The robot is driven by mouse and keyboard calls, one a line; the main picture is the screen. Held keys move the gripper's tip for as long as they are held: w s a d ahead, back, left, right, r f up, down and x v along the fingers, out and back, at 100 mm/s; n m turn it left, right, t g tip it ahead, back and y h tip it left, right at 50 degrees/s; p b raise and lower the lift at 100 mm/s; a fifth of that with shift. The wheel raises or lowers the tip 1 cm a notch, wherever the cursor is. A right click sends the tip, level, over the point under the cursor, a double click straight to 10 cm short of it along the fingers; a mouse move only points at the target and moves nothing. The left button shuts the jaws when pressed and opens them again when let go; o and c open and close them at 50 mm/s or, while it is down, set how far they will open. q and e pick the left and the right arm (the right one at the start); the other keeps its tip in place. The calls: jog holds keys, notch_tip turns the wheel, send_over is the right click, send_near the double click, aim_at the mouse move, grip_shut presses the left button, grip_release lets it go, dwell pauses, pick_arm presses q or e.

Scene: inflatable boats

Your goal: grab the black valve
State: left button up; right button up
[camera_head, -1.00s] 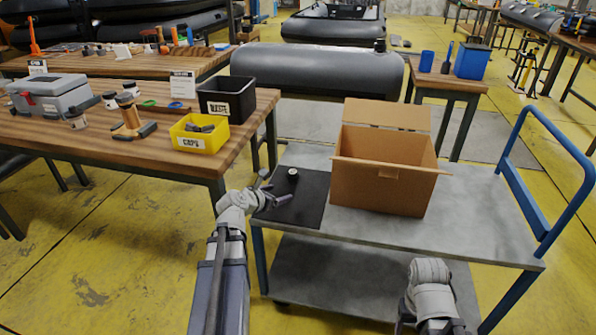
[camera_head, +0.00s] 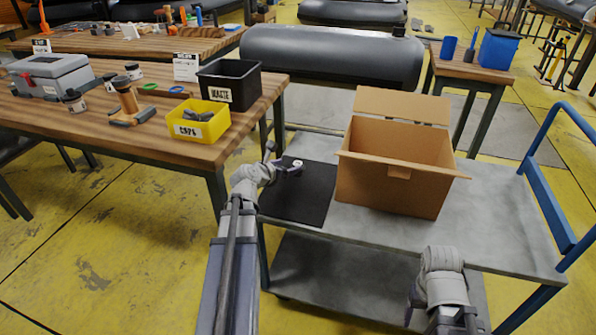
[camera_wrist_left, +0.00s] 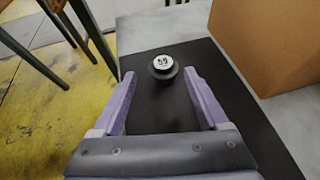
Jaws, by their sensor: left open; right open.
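The black valve, with a white printed top, stands on a black mat (camera_head: 312,200) on the grey cart. In the head view the valve (camera_head: 298,163) shows only in part, close to the tip of my left gripper (camera_head: 285,160). In the left wrist view the valve (camera_wrist_left: 162,64) is upright at the fingertips of my left gripper (camera_wrist_left: 160,82). The fingers are open and empty, one on either side of the line to the valve. Contact cannot be told. My right gripper (camera_head: 452,320) is low at the bottom right, in front of the cart, away from the valve.
An open cardboard box (camera_head: 392,180) stands on the cart (camera_head: 490,225) right of the mat. The cart has a blue handle (camera_head: 548,190). A wooden table (camera_head: 150,145) at left carries a yellow bin (camera_head: 198,121), a black waste bin (camera_head: 228,85) and a grey toolbox (camera_head: 50,75).

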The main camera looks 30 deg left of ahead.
aim_at(298, 164)
pick_arm(q)
jog(key=shift+b+x, duration=1.3)
jog(key=shift+x, duration=1.3)
jog(key=shift+s+d+f, duration=0.1)
jog(key=shift+s+d, duration=0.05)
jog(key=shift+d, duration=0.05)
jog(key=c, duration=1.1)
notch_tip(298, 164, up, 10)
jog(key=p, duration=1)
